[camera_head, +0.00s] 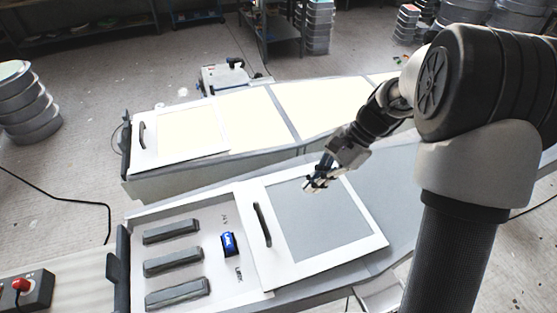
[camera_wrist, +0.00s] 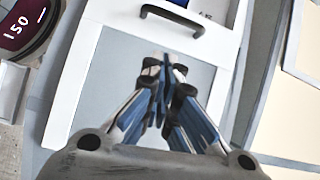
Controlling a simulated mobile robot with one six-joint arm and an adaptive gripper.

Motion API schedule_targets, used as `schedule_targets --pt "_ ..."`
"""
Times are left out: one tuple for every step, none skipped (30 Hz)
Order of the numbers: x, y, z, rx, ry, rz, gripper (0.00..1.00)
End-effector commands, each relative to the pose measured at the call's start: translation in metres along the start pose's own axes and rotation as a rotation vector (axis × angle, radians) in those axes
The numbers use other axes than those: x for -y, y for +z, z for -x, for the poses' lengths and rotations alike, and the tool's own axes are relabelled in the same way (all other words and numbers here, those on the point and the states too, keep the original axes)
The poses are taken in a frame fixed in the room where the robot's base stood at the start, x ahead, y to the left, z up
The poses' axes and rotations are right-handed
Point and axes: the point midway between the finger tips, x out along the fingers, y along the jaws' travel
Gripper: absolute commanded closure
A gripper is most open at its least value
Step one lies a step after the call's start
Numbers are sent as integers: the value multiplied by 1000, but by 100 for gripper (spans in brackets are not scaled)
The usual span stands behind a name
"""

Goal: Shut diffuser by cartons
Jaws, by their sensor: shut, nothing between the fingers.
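The near diffuser (camera_head: 335,262) is a white-framed panel with a grey window and a dark handle (camera_head: 262,224) along its left side. It lies on the near long bench, right of an uncovered white bay (camera_head: 212,260). A second diffuser (camera_head: 187,151), with a pale bright window and a dark handle, lies at the left end of the far bench. My gripper (camera_head: 315,184) is shut and empty above the near diffuser's window. In the wrist view its blue fingers (camera_wrist: 160,75) are together, with the handle (camera_wrist: 172,17) beyond their tips. I cannot make out cartons.
The bay holds three dark grey bars (camera_head: 173,262) and a blue rocker switch (camera_head: 228,244). A control box with a red button (camera_head: 21,285) stands at lower left. Round stacked tins (camera_head: 28,105) stand at left. A dark red tin (camera_wrist: 22,25) shows in the wrist view.

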Motion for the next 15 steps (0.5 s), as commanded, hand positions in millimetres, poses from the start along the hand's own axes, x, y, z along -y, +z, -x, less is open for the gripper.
schedule_targets --pt "4 -7 -4 28 1 -44 100" --pt "6 -10 -7 42 -1 -65 100" --pt "9 -14 -9 56 -2 -87 100" --pt "10 -15 -11 65 -2 -101 100" --pt "11 -17 -13 72 -3 -111 100" --pt "12 -18 -15 78 -4 -120 100" --pt "12 -19 -16 81 -4 -124 100" --pt "13 -19 -18 82 -4 -127 100" --pt "13 -19 -22 83 -4 -128 100" --pt "12 -19 -25 83 -4 -128 100" --pt "12 -19 -29 83 -3 -128 100" --pt "12 -18 -36 83 -2 -127 100" --pt "12 -18 -41 83 -1 -127 100" --pt "12 -18 -47 83 -1 -127 100" --pt "12 -17 -56 84 0 -127 100"
